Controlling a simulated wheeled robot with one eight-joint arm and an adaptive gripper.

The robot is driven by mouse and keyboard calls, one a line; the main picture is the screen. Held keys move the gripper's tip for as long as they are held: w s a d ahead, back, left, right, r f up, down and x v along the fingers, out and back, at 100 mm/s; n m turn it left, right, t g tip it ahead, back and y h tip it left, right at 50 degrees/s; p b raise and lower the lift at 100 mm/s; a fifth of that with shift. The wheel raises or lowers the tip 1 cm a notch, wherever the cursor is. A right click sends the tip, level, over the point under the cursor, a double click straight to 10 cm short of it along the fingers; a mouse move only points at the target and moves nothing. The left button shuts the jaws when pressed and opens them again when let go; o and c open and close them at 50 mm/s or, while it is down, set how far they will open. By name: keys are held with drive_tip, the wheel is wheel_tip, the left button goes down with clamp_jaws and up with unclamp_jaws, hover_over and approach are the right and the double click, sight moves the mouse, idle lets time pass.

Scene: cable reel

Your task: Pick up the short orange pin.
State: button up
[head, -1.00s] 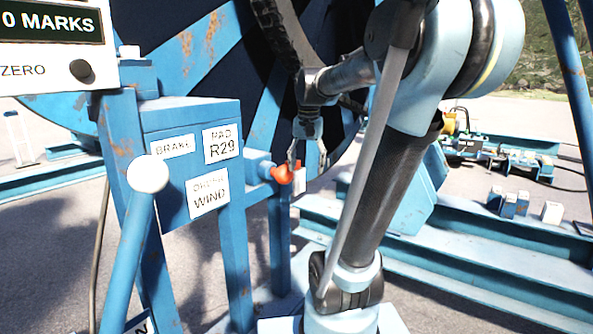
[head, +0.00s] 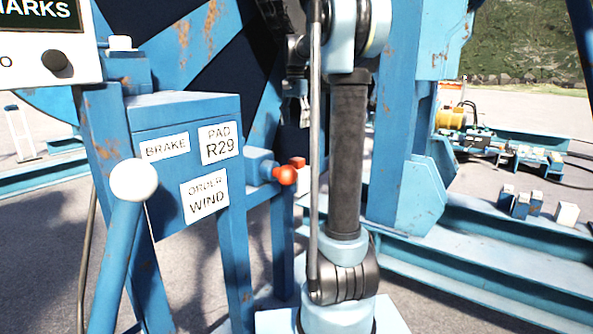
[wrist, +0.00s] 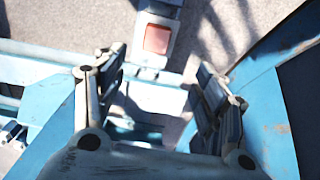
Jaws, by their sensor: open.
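An orange-red piece with a rounded end (head: 286,175) sits at the right end of a blue bracket beside the control box, with a small red part at its upper right. I take it as the orange pin, but cannot tell its length. My gripper (head: 294,112) hangs above it in the head view, partly hidden behind my own arm. In the wrist view my gripper (wrist: 160,65) is open, with nothing between its fingers. A pale block with a dull orange square face (wrist: 157,39) shows beyond the fingertips; I cannot tell whether this is the pin.
The blue control box (head: 180,150) with its labels and a white-knobbed lever (head: 134,180) stand at the left. A thick blue post (head: 405,150) rises right of my arm. Small blue and white blocks (head: 520,204) stand on the right beam.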

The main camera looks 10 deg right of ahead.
sight(297, 159)
drive_tip(key=f, duration=1.6)
drive_tip(key=shift+s+d+f, duration=0.1)
drive_tip(key=shift+d+f, duration=0.1)
drive_tip(key=shift+d, duration=0.1)
drive_tip(key=shift+c, duration=0.6)
drive_tip(key=c, duration=1.4)
